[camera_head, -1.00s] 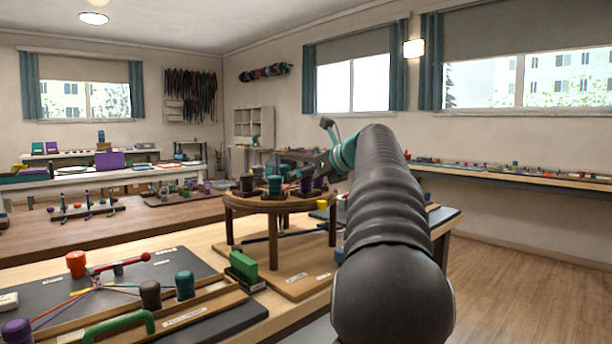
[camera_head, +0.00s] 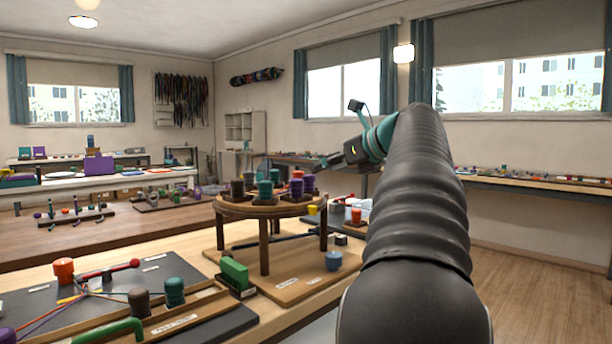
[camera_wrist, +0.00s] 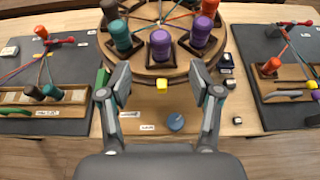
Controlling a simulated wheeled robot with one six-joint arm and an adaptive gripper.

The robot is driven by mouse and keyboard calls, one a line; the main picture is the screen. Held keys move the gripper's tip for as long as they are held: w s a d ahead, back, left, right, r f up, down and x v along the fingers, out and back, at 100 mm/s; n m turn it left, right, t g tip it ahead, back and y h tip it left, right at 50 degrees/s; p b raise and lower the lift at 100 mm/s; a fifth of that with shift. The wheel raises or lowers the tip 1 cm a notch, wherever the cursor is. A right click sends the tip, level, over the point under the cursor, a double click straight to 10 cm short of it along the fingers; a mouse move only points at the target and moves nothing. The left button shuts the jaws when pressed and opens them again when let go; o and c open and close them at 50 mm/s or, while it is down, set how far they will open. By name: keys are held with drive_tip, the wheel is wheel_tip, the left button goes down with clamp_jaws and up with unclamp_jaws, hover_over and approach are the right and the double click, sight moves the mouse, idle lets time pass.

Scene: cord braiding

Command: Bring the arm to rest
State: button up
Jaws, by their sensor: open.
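My gripper (camera_wrist: 159,92) is open and empty in the wrist view, its two fingers spread wide above the bench in front of the round braiding stand (camera_wrist: 222,52). In the head view my gripper (camera_head: 330,159) is small and seen from the side, raised beyond the stand's right edge. The round wooden stand (camera_head: 266,211) bears several teal, purple and dark bobbins. A blue knob-like piece (camera_wrist: 176,121) lies nearer. Neither touches the fingers as far as I can see.
A dark mat with cords and bobbins (camera_head: 40,290) lies at the left of the bench. A green block (camera_head: 234,273) stands beside the stand's base. Another dark mat (camera_wrist: 262,50) lies at the right in the wrist view. Open floor (camera_head: 540,260) is at the right.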

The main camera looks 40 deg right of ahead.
drive_tip(key=shift+s, duration=0.1)
drive_tip(key=s+a+f+n+g, duration=0.1)
drive_tip(key=a+f+n, duration=0.4)
drive_tip(key=a, duration=0.4)
drive_tip(key=s+a+f+n+g, duration=0.1)
drive_tip(key=a+f+n+g, duration=0.1)
drive_tip(key=a+f+n, duration=0.3)
drive_tip(key=s+a+f+n+g, duration=0.1)
drive_tip(key=a+f+n, duration=0.5)
drive_tip(key=a, duration=0.6)
drive_tip(key=shift+a+f+g+y, duration=0.3)
drive_tip(key=shift+a+f+g, duration=0.1)
drive_tip(key=shift+g, duration=0.2)
drive_tip(key=s+a+f+n+g+h, duration=0.1)
drive_tip(key=s+a+f+n, duration=0.4)
drive_tip(key=s+f+n, duration=0.3)
drive_tip(key=s+a+f+n+g, duration=0.1)
drive_tip(key=s+a+f+n, duration=0.4)
drive_tip(key=s+f+n, duration=0.3)
wheel_tip(320, 180, down, 4)
drive_tip(key=n, duration=0.3)
drive_tip(key=shift+a+g+h, duration=0.3)
drive_tip(key=shift+a+h, duration=0.05)
drive_tip(key=shift+h, duration=0.05)
drive_tip(key=shift+d+r, duration=0.1)
